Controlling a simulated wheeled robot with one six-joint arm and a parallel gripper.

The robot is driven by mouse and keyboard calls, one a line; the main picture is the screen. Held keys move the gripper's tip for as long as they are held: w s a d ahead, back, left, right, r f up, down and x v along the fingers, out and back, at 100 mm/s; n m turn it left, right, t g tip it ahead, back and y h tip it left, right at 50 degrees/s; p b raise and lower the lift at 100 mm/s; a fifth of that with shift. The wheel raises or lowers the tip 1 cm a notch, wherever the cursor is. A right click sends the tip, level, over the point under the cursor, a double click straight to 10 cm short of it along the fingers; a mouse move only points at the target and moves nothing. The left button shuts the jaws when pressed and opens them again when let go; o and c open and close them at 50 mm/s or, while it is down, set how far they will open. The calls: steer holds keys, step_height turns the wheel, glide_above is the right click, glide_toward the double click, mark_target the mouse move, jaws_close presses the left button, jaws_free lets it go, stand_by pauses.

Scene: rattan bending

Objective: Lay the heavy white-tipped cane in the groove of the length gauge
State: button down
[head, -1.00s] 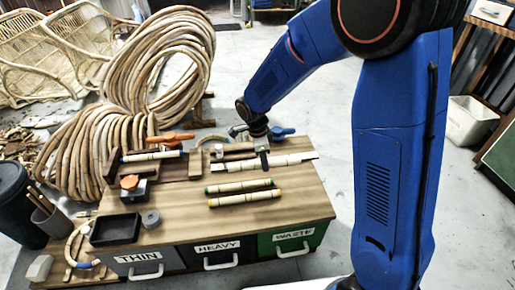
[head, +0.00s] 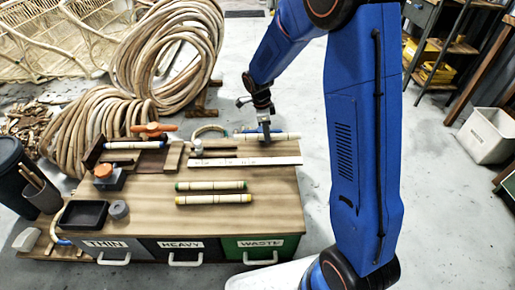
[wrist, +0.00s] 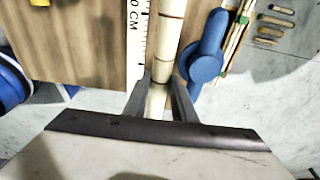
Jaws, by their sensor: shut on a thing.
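My gripper (head: 264,137) is shut on a pale jointed cane (head: 285,136) near the back right of the bench. The cane lies roughly level, parallel to the length gauge's white scale (head: 245,161), and appears behind or above it. In the wrist view the jaws (wrist: 158,95) grip the cane (wrist: 166,40) close beside the scale (wrist: 138,35). I cannot tell whether the cane touches the gauge. The groove is not clearly visible, and a white tip cannot be made out.
A blue-handled tool (wrist: 205,55) is close to the cane. Green- and yellow-tipped canes (head: 211,192) lie at the bench front. An orange-topped device (head: 105,175) and black tray (head: 82,214) stand left. Large rattan coils (head: 165,60) are behind. Bare wood lies in front of the scale.

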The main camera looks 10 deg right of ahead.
mark_target(267, 152)
steer(key=shift+f, duration=3.75)
steer(key=c, duration=1.5)
jaws_free()
steer(key=shift+f, duration=0.1)
